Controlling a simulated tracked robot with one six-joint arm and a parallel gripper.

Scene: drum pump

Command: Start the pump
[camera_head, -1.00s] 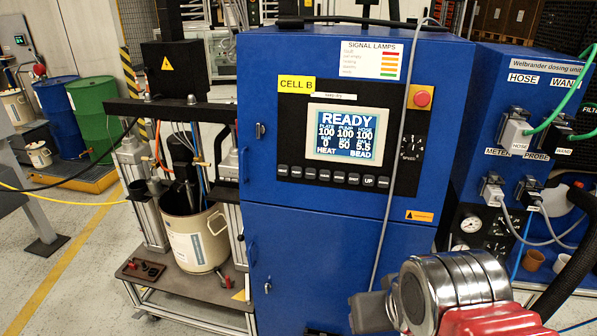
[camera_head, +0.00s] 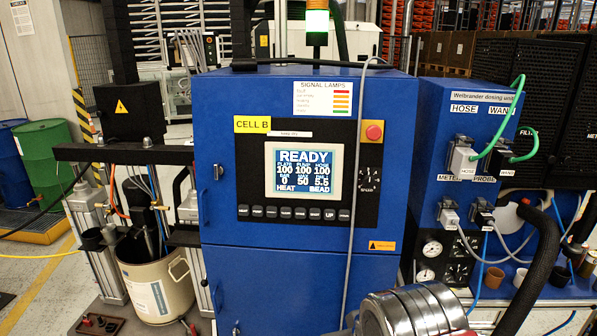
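The blue pump cabinet (camera_head: 300,289) stands in the middle of the head view. Its screen (camera_head: 305,170) reads READY, with plate, pump and hose at 100, BAR 0 and MAX 50. A row of dark buttons (camera_head: 293,213) runs under the screen; one reads UP, the others are too small to read. A red round button (camera_head: 374,131) sits at the panel's upper right, with the SPEED knob (camera_head: 370,178) below it. The signal lamp (camera_head: 317,24) on top shows green. Metal arm parts of mine show at the bottom right; my gripper's fingers are not in view.
A drum pump press with a beige drum (camera_head: 157,285) stands left of the cabinet. Blue and green barrels (camera_head: 50,157) are behind it. A dosing unit (camera_head: 470,120) with hoses and plugs stands at the right. A grey cable hangs down the cabinet's front.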

